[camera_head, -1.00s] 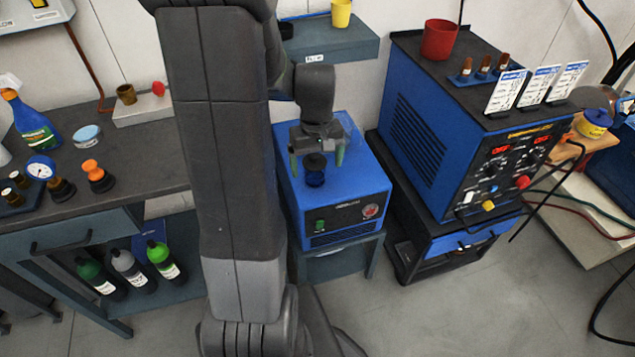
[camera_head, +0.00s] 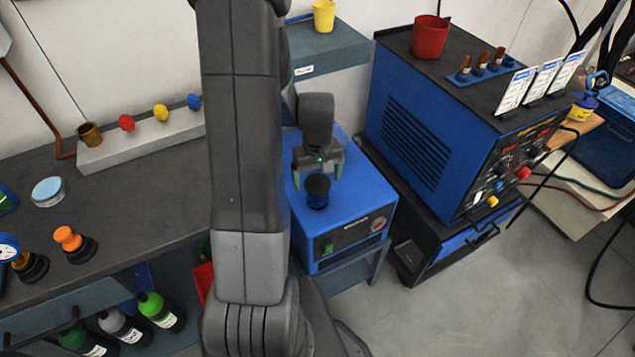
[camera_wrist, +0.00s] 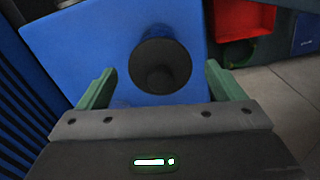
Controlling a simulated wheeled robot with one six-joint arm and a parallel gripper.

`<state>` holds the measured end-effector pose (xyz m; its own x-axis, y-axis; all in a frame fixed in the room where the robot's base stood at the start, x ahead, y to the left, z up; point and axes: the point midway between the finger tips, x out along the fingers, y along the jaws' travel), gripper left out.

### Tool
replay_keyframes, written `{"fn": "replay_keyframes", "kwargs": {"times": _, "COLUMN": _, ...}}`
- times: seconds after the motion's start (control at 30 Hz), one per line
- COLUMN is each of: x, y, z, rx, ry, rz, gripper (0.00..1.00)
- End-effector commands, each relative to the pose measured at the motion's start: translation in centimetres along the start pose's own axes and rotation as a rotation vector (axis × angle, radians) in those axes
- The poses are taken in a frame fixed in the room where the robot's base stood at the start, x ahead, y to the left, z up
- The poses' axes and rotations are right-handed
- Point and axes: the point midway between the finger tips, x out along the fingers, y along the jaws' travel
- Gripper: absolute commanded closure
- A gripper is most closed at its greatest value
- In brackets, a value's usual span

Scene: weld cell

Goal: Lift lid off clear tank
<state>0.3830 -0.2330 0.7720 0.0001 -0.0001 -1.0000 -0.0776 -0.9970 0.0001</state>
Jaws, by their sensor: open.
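A small round tank with a dark lid (camera_head: 317,184) stands on top of the blue cooler unit (camera_head: 345,232). The tank's body shows blue below the lid, and I cannot tell how clear it is. In the wrist view the dark round lid (camera_wrist: 160,60) with its central knob lies just ahead of my finger gap, seen from above. My gripper (camera_head: 318,176) is open and empty, with its green fingers on either side of the lid. The fingers also show in the wrist view (camera_wrist: 160,86), apart from the lid.
A big blue welding machine (camera_head: 420,130) stands close to the right of the cooler. A grey shelf (camera_head: 330,50) with a yellow cup (camera_head: 324,16) is behind. A workbench (camera_head: 130,200) is at left. A red bin (camera_wrist: 242,20) shows low beside the cooler in the wrist view.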

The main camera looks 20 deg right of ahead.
Motion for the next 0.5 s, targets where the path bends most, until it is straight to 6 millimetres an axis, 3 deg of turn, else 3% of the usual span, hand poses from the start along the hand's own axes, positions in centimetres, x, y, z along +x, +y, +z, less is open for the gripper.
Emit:
{"fn": "replay_keyframes", "kwargs": {"times": 0.07, "x": -0.02, "y": 0.0, "z": 0.01, "rx": 0.0, "ry": 0.0, "rz": 0.0, "gripper": 0.13}}
{"fn": "replay_keyframes", "kwargs": {"times": 0.3, "x": -0.03, "y": 0.0, "z": 0.01, "rx": 0.0, "ry": 0.0, "rz": 0.0, "gripper": 0.59}}
{"fn": "replay_keyframes", "kwargs": {"times": 0.5, "x": -0.05, "y": 0.01, "z": 0.0, "rx": 0.0, "ry": 0.0, "rz": 0.0, "gripper": 0.59}}
